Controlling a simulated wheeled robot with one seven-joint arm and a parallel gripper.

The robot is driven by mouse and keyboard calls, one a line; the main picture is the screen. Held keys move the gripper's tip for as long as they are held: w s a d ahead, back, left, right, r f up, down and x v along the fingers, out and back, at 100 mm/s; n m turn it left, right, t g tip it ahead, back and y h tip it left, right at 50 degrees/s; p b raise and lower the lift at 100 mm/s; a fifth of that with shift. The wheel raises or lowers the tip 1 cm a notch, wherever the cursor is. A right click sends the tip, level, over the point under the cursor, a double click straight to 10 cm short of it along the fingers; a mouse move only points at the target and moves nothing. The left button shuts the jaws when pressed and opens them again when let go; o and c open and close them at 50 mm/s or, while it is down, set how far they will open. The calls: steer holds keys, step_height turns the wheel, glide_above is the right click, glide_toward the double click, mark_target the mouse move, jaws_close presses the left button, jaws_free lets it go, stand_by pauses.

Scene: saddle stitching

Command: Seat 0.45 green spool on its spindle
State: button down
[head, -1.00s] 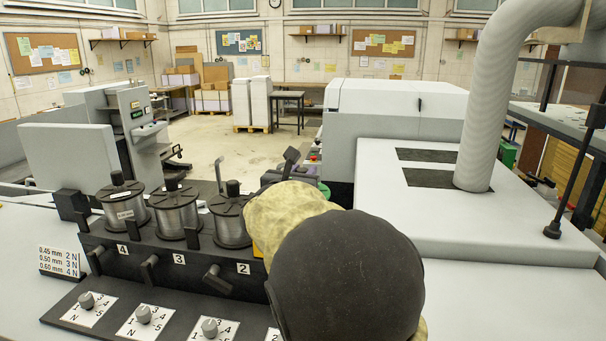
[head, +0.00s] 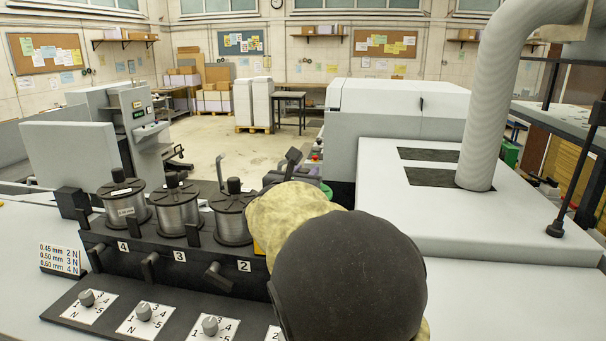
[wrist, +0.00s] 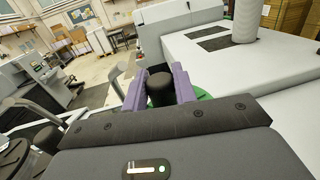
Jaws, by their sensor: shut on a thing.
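My gripper (wrist: 160,88) has its two purple fingers shut on a black knob (wrist: 159,92) at the top of the green spool. The spool's green rim (wrist: 205,97) shows under and beside the fingers in the wrist view. In the head view my gripper (head: 306,176) is mostly behind my arm, and a small piece of the green spool (head: 326,190) shows beside it. The spool's lower part and the spindle under it are hidden, so I cannot tell whether it is seated.
Several grey wire spools, such as the one at station 3 (head: 177,212), stand in the black rack left of my arm. Upright black posts and a curved metal rod (head: 220,172) rise near them. A wire label (head: 60,259) stands at left. The grey machine cover (head: 480,225) fills the right.

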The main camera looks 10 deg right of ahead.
steer(key=shift+f+b, duration=1.45)
steer(key=shift+b, duration=0.3)
stand_by(0.6)
steer(key=c, duration=1)
jaws_free()
steer(key=shift+s+r, duration=0.1)
steer(key=shift+s, duration=0.15)
steer(key=shift+c, duration=0.2)
steer(key=shift+w+a+f, duration=0.1)
steer(key=shift+w+f, duration=0.05)
steer(key=shift+f, duration=0.3)
steer(key=b+v, duration=0.4)
steer(key=v, duration=1.3)
steer(key=shift+s+r+b, duration=0.2)
steer(key=shift+r+b, duration=0.05)
steer(key=shift+b, duration=0.1)
step_height(320, 180, up, 10)
steer(key=p, duration=1)
